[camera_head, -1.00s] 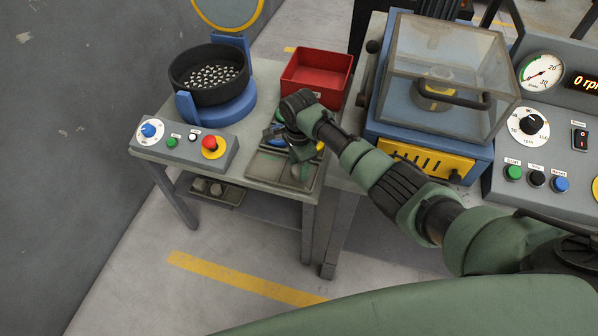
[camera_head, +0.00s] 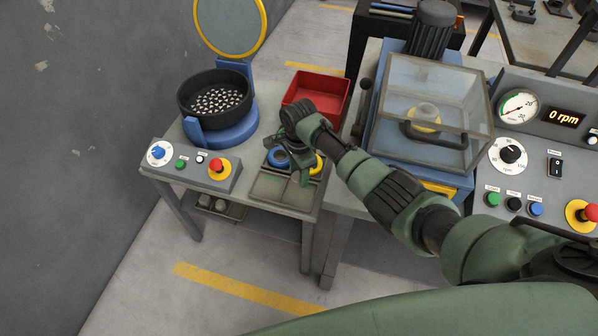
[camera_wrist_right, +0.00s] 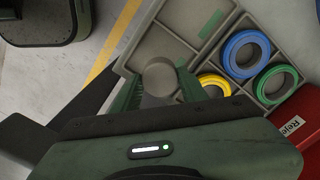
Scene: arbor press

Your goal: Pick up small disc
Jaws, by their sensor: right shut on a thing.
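My right gripper (camera_head: 302,176) is over the sorting tray (camera_head: 282,191) on the small table. In the right wrist view its two green fingers (camera_wrist_right: 160,92) are shut on a small grey disc (camera_wrist_right: 159,75), held between the tips over the tray's plain side. In the head view the disc is hidden or too small to make out. The tray's other compartments hold a blue ring (camera_wrist_right: 246,53), a green ring (camera_wrist_right: 276,83) and a yellow ring (camera_wrist_right: 214,85). My left gripper is not in view.
A red bin (camera_head: 318,91) stands behind the tray. A black bowl feeder (camera_head: 216,101) with small parts is at the left, with a control box (camera_head: 193,165) in front. A machine with a clear guard (camera_head: 433,95) stands close on the right.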

